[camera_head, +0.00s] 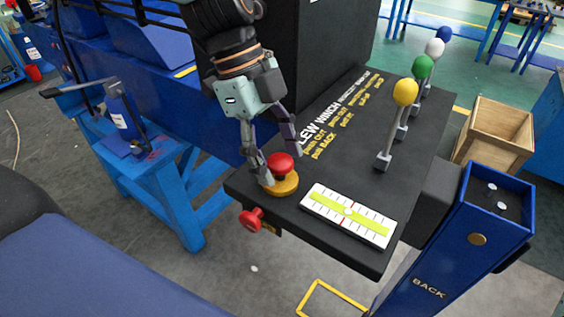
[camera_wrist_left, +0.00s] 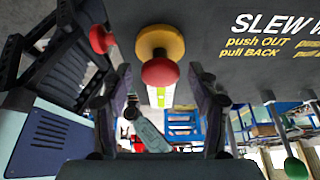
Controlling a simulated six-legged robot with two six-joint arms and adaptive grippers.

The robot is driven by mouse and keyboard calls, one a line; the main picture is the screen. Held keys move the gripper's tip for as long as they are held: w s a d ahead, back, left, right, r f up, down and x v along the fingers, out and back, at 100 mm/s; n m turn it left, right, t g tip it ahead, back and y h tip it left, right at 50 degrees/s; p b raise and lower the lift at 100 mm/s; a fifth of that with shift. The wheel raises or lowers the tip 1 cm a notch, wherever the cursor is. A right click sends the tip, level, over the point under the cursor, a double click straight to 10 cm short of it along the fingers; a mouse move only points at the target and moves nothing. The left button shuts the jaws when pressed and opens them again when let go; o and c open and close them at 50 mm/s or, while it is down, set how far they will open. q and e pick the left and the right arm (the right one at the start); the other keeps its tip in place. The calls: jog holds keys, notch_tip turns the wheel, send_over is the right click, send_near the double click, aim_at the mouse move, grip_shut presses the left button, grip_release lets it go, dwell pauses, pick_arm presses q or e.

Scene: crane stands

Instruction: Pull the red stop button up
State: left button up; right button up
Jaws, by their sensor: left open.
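The red stop button (camera_head: 281,164) is a mushroom head on a round yellow base (camera_head: 284,184), near the front left corner of the black console. In the left wrist view the red head (camera_wrist_left: 160,72) hangs below the yellow base (camera_wrist_left: 160,42), between the two fingers. My left gripper (camera_head: 275,157) is open, with its fingers pointing down around the button. One finger is left of the head and the other is behind and right of it. I cannot tell whether either touches it. My right gripper is not in view.
A red knob (camera_head: 251,219) sticks out of the console's front edge. A level scale (camera_head: 348,213) lies right of the button. Levers with coloured balls (camera_head: 404,92) stand farther right on the console (camera_head: 330,165). A blue post (camera_head: 455,240) stands at the right.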

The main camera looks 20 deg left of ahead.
aim_at(278, 158)
pick_arm(q)
jog(key=shift+a+r+p, duration=0.1)
jog(key=shift+r+p, duration=0.5)
jog(key=shift+r, duration=0.15)
notch_tip(278, 158, up, 3)
jog(key=p, duration=0.2)
jog(key=shift+p, duration=0.3)
jog(key=shift+r, duration=1.2)
